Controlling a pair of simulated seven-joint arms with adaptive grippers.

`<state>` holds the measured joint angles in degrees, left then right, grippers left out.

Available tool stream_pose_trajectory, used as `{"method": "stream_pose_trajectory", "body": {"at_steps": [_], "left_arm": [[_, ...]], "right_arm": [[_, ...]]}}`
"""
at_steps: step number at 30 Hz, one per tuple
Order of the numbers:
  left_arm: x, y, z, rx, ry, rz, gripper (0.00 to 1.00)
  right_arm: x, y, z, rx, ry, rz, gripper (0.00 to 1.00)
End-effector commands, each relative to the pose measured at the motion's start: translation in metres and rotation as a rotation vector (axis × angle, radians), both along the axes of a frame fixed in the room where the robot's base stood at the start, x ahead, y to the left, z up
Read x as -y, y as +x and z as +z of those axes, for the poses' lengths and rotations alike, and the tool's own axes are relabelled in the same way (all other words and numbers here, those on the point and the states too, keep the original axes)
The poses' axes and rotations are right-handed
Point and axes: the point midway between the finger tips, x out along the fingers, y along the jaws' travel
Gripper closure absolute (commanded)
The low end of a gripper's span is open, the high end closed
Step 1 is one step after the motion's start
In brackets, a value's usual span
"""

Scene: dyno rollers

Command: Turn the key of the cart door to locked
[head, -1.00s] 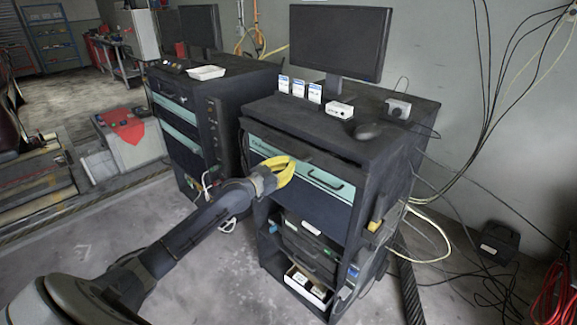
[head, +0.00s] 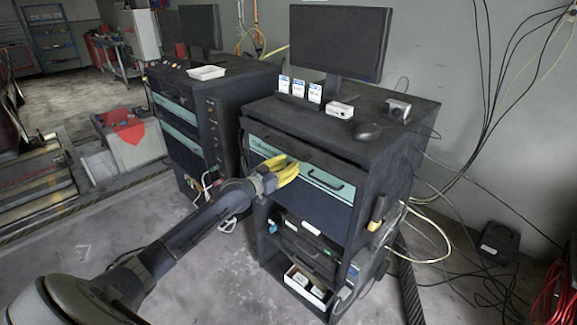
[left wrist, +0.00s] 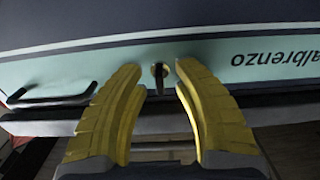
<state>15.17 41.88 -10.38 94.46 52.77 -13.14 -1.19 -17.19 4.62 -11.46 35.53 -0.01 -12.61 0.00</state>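The cart door (head: 335,203) is a dark panel with a pale teal strip on the near cart's front, and it looks closed. In the left wrist view the teal strip (left wrist: 215,65) shows upside-down lettering and a dark bar handle (left wrist: 60,97). The small key (left wrist: 160,75) sits in a round lock on the strip, its bow seen edge-on in line with the picture's vertical. My left gripper (head: 294,168) has yellow fingers in front of the door. In the wrist view the left gripper (left wrist: 158,68) is open, with the key between its fingertips and clear of both. The gripper hides the key in the head view.
The cart top holds a monitor (head: 340,42), small cards (head: 299,88), a white box (head: 340,110) and a mouse (head: 367,131). Below the door are shelves with a white tray (head: 306,287). A second cart (head: 190,125) stands left. Cables hang at the right.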

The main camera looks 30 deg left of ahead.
Motion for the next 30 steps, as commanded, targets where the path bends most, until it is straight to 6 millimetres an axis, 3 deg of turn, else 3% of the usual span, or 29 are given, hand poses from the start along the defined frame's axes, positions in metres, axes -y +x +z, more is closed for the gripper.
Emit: {"method": "stream_pose_trajectory", "body": {"at_steps": [10, 30], "left_arm": [[-0.003, -0.013, -0.001, -0.001, 0.001, 0.0, 0.7], [-0.021, -0.101, -0.001, -0.002, 0.0, 0.0, 0.7]], "right_arm": [[0.001, 0.0, 0.0, 0.0, -0.001, 0.0, 1.0], [-0.001, 0.0, 0.0, 0.0, 0.001, 0.0, 1.0]]}}
